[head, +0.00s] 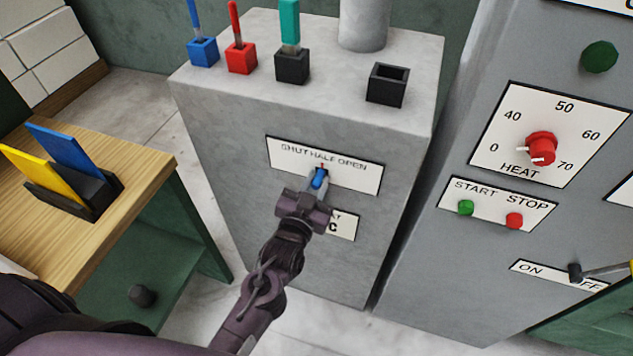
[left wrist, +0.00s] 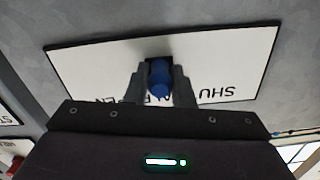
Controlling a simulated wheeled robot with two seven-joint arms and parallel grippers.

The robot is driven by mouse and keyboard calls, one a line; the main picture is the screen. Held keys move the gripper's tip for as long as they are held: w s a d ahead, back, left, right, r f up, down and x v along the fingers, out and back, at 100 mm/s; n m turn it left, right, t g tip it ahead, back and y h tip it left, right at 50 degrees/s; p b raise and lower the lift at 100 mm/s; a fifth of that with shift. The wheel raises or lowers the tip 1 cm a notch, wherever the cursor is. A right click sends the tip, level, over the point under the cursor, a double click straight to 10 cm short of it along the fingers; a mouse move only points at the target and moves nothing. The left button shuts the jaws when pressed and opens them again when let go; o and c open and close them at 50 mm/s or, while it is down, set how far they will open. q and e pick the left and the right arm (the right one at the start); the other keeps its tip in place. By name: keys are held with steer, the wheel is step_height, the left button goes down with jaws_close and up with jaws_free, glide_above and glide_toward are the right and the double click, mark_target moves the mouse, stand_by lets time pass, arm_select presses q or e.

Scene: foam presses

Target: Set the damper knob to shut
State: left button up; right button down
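The damper knob (head: 320,178) is blue and sits on a white label plate (head: 362,180) reading SHUT, HALF, OPEN on the front of the grey cabinet. A small red mark at its top points up, toward HALF. My left gripper (head: 318,184) is at the knob, with one finger on each side of it. In the left wrist view the blue knob (left wrist: 159,78) fills the gap between the fingertips of my left gripper (left wrist: 159,86), which look closed on it. The fingers hide part of the plate's lettering. My right gripper is not in view.
Below the plate is a smaller label (head: 344,226), partly hidden by my gripper. On the right, a grey panel carries a red heat knob (head: 541,148), a green start button (head: 466,208), a red stop button (head: 514,220) and an ON/OFF lever (head: 598,271). A wooden table (head: 130,190) stands left.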

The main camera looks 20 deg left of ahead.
mark_target(296, 165)
arm_select(q)
jaws_close()
steer(key=a+p, duration=0.1)
steer(key=a, duration=0.5)
steer(key=shift+w+a+p, duration=0.1)
steer(key=shift+a+p, duration=0.15)
steer(key=shift+p, duration=0.1)
steer(key=shift+d, duration=0.1)
steer(key=o, duration=0.7)
jaws_free()
steer(key=shift+a, duration=0.2)
steer(key=shift+d, duration=0.1)
steer(key=shift+s+f, duration=0.15)
steer(key=shift+s, duration=0.3)
steer(key=s+b, duration=0.1)
steer(key=s, duration=0.6)
